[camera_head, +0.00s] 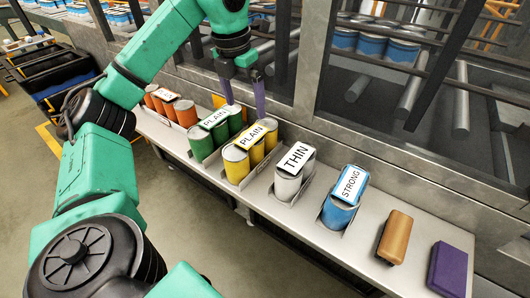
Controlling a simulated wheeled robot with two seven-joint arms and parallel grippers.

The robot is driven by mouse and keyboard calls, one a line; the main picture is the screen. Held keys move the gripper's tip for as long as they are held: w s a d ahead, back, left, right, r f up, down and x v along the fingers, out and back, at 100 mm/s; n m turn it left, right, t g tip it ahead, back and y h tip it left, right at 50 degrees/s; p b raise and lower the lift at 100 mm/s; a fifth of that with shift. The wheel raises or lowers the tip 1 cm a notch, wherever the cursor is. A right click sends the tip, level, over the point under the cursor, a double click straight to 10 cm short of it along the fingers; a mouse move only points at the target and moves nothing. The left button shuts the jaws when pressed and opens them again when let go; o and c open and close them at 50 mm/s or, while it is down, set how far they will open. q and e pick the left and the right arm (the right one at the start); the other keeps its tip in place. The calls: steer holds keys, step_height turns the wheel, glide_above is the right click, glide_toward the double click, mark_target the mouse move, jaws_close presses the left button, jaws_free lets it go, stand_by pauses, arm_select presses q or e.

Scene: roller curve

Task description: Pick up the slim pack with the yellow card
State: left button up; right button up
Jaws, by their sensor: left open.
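Several packs of cans with cards on top stand in a row on a grey shelf. The yellow pack (236,163) carries a pale yellowish card reading PLAIN (250,136). The green pack (201,144) left of it has a whitish PLAIN card (215,117). The white pack (287,186) has a THIN card (296,157), and the blue pack (337,213) a STRONG card (350,184). My left gripper (246,108) is open, fingers pointing down, above and behind the green and yellow packs. I see nothing between its fingers. My right gripper is not in view.
An orange pack (173,108) stands at the shelf's far left. A metal wall with windows (420,110) rises close behind the shelf (300,228). Open floor lies in front.

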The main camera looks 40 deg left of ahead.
mark_target(253, 145)
arm_select(q)
step_height(253, 145, down, 4)
steer(key=b, duration=0.3)
steer(key=shift+w+f, duration=0.1)
steer(key=f+b, duration=0.2)
steer(key=f, duration=0.1)
steer(key=f+b, duration=0.1)
steer(key=shift+w+f, duration=0.25)
steer(key=shift+w, duration=0.15)
steer(key=f, duration=0.3)
steer(key=w+f, duration=0.1)
steer(key=f, duration=0.2)
steer(key=shift+w+f, duration=0.2)
steer(key=shift+f, duration=0.2)
steer(key=shift+r, duration=0.1)
jaws_close()
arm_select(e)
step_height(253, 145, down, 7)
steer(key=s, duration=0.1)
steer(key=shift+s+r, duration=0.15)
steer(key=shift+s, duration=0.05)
